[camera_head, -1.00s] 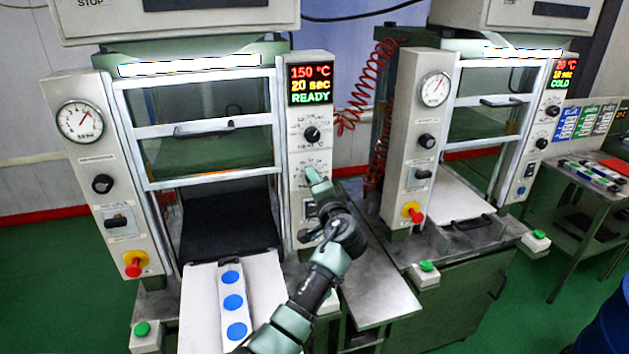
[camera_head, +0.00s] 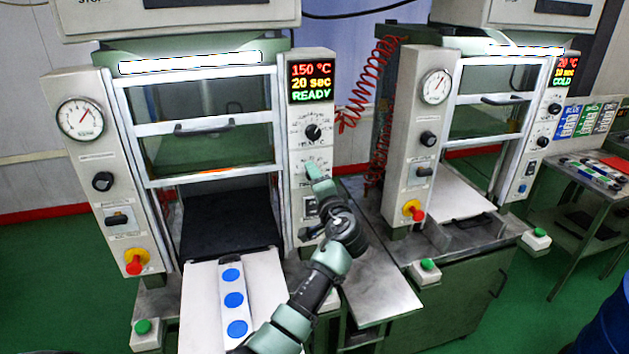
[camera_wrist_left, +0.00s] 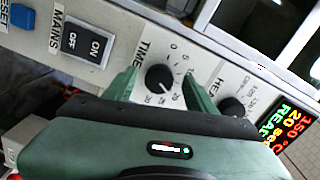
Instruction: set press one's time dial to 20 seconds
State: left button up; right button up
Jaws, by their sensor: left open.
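The left-hand press has a display (camera_head: 312,82) reading 150 °C, 20 sec, READY. Its time dial (camera_wrist_left: 160,78) is a round black knob with a white pointer line and a printed scale, in the middle of the left wrist view. My left gripper (camera_wrist_left: 160,76) is open, with one finger on each side of the knob and gaps visible between. In the head view my left gripper (camera_head: 314,172) is at the panel below the heat dial (camera_head: 312,132) and hides most of the time dial. My right gripper is not in view.
The mains switch (camera_wrist_left: 86,45) and a blue reset button (camera_wrist_left: 21,16) are beside the time dial on the panel. A white strip with blue discs (camera_head: 234,300) lies on the front plate of this press. A second press (camera_head: 470,140) stands to the right.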

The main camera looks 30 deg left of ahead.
pick_arm(q)
jog(key=b+v, duration=0.2)
jog(key=v, duration=0.5)
jog(key=shift+s+d+f, duration=0.15)
jog(key=shift+s, duration=0.05)
